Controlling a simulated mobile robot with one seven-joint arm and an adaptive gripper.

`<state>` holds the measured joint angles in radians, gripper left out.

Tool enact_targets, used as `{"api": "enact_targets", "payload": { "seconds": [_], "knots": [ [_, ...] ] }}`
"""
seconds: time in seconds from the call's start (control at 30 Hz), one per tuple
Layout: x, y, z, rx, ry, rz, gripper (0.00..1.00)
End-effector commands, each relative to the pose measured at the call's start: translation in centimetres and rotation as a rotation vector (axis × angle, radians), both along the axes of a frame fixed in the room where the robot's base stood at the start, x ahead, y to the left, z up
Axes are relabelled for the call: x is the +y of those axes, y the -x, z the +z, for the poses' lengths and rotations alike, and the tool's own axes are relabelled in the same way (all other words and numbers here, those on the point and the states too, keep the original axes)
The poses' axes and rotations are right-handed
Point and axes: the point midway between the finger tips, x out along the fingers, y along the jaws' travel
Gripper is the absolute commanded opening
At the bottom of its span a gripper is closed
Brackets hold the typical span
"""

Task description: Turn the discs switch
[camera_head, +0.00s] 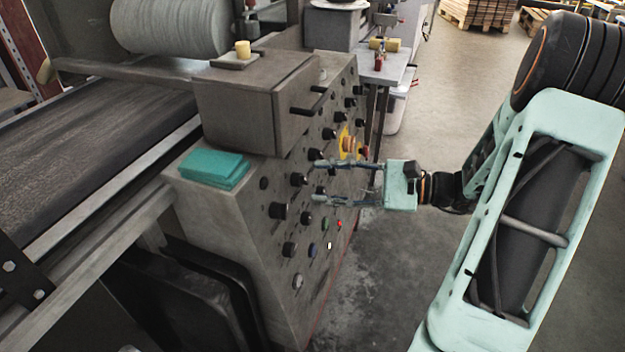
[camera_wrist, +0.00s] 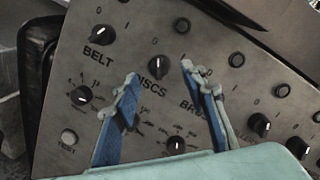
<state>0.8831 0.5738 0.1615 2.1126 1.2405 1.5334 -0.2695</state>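The discs switch (camera_wrist: 158,64) is a small black rotary knob on a sloped grey control panel, with a partly hidden label beside it reading about "DISCS". A black knob that appears to be the same one shows in the head view (camera_head: 298,179). My gripper (camera_head: 318,181) reaches the panel from the right with its two fingers apart and nothing between them that it holds. In the wrist view my gripper (camera_wrist: 160,78) has one blue-padded fingertip on each side of the switch. I cannot tell whether the fingertips touch the panel.
The belt knob (camera_wrist: 102,35) sits left of the discs switch, and several other knobs crowd the panel. A yellow-backed emergency button (camera_head: 349,144) and a grey box with a handle (camera_head: 262,102) stand above. The floor (camera_head: 440,110) behind the gripper is clear.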

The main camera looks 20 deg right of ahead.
Motion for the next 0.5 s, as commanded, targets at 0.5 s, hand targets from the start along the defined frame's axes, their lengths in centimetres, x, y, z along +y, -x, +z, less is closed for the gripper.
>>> {"api": "enact_targets", "payload": {
  "seconds": [0.5],
  "knots": [
    [-7.3,3.7,0.7,0.000,0.001,-0.001,0.39]
  ]
}}
